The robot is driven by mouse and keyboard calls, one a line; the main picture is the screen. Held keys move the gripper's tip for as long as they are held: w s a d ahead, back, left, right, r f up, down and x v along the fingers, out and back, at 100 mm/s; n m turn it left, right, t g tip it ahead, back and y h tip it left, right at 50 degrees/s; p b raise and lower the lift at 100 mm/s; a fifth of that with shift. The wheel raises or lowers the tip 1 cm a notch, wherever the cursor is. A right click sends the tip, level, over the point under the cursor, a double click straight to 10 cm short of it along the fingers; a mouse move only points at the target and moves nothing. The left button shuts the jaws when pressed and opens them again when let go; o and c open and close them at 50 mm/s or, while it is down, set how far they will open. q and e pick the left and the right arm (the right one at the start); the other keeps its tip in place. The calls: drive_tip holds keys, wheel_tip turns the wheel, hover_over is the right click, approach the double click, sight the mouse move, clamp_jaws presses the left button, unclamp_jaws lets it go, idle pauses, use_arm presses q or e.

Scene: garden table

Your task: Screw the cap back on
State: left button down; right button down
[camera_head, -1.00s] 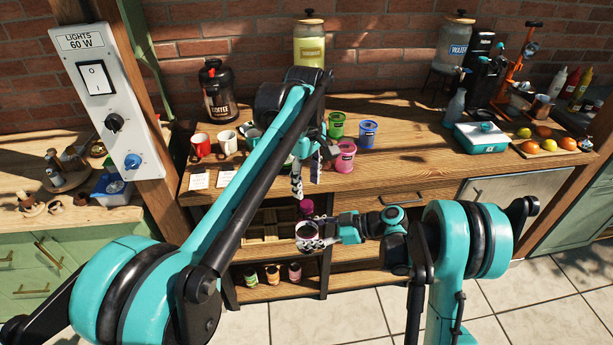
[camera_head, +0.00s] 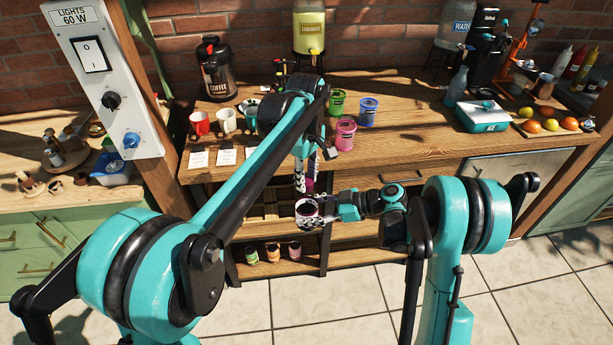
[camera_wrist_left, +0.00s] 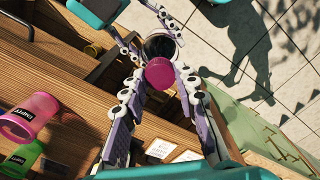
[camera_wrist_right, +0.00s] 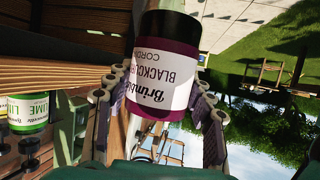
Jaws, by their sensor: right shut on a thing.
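My right gripper (camera_head: 322,212) is shut on the blackcurrant cordial jar (camera_wrist_right: 165,75), which has a dark end and a white and purple label reading upside down in the right wrist view. The jar (camera_head: 306,209) shows in the head view in front of the counter. A magenta cap (camera_wrist_left: 160,75) lies between the fingertips of my left gripper (camera_wrist_left: 160,80), overlapping the dark jar in that view. The left fingers are spread on either side of it, and I see no clear grip. In the head view the magenta piece (camera_head: 309,185) shows just above the jar. What supports it is hidden.
Pink (camera_head: 345,134) and blue (camera_head: 368,111) tubs stand on the counter, with red (camera_head: 200,123) and white (camera_head: 227,121) mugs to the left. Several small jars (camera_head: 272,252) sit on the low shelf. A teal box (camera_head: 483,117) stands at right. Tiled floor lies in front.

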use_arm(q)
drive_tip(key=m, duration=1)
drive_tip(key=shift+m, duration=0.4)
drive_tip(key=m, duration=0.4)
drive_tip(key=shift+m, duration=0.4)
drive_tip(key=m, duration=0.6)
drive_tip(key=c, duration=1.1)
unclamp_jaws()
wheel_tip(320, 180, up, 12)
